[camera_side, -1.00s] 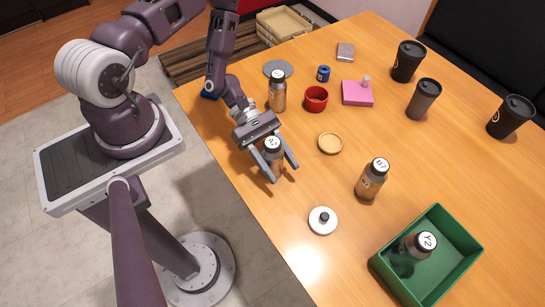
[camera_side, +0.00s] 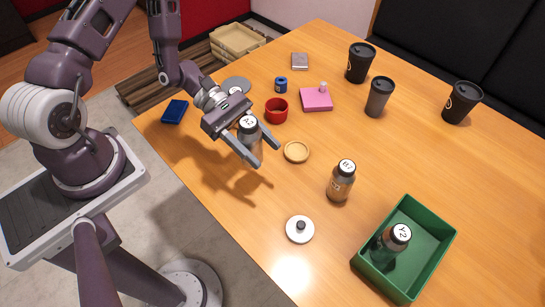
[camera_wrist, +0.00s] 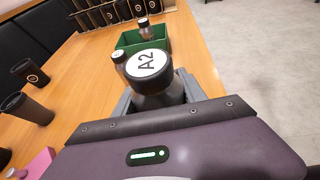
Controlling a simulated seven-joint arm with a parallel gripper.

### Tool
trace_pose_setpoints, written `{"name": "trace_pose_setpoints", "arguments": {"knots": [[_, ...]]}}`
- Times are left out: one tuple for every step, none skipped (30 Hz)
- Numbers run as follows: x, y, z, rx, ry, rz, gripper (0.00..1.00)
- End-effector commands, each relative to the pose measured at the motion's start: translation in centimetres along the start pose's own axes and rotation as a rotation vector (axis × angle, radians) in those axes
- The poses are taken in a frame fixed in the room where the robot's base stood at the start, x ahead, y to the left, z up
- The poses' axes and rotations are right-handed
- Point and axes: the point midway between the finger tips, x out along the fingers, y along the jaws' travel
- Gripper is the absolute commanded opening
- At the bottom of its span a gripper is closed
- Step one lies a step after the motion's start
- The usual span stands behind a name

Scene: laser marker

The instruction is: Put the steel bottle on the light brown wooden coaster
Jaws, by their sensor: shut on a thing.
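The steel bottle with a black cap labelled A2 (camera_side: 250,143) stands upright between the fingers of my gripper (camera_side: 251,158), which is shut on it. It appears raised off the table. In the wrist view, the same bottle (camera_wrist: 157,98) fills the middle, and its lower part is hidden by my gripper. The light brown wooden coaster (camera_side: 296,152) lies empty on the table, just right of my gripper in the side view. I cannot see the coaster in the wrist view.
A similar bottle (camera_side: 340,184) stands right of the coaster. A green crate (camera_side: 437,247) holds a bottle labelled Y2 (camera_side: 389,246). A white lid-like disc (camera_side: 300,229) lies in front. A red cup (camera_side: 276,110) and pink box (camera_side: 316,100) are behind. Dark tumblers (camera_side: 379,97) stand farther back.

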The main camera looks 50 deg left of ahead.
Motion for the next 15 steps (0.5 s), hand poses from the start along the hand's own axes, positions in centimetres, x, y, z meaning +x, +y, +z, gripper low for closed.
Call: {"name": "trace_pose_setpoints", "arguments": {"knots": [[0.4,2.0,0.0,-0.005,-0.002,0.03,0.03],[0.6,3.3,0.1,-0.014,-0.001,0.052,0.03],[0.9,5.0,0.3,-0.026,-0.002,0.082,0.03],[1.1,6.3,0.6,-0.036,-0.002,0.106,0.03],[1.3,7.6,0.9,-0.045,-0.003,0.128,0.03],[1.5,9.3,1.4,-0.058,-0.002,0.16,0.03],[1.7,10.5,1.8,-0.067,-0.003,0.181,0.03],[1.8,11.5,2.2,-0.076,-0.002,0.2,0.03],[2.0,12.6,2.6,-0.086,-0.002,0.222,0.03],[2.1,13.3,3.0,-0.093,-0.002,0.236,0.03],[2.1,13.9,3.2,-0.098,-0.001,0.248,0.03],[2.3,14.4,3.2,-0.105,-0.001,0.257,0.03],[2.5,14.6,2.8,-0.11,-0.002,0.263,0.03],[2.8,14.8,2.3,-0.114,-0.002,0.265,0.03],[3.2,14.8,1.3,-0.117,-0.002,0.267,0.03]]}}
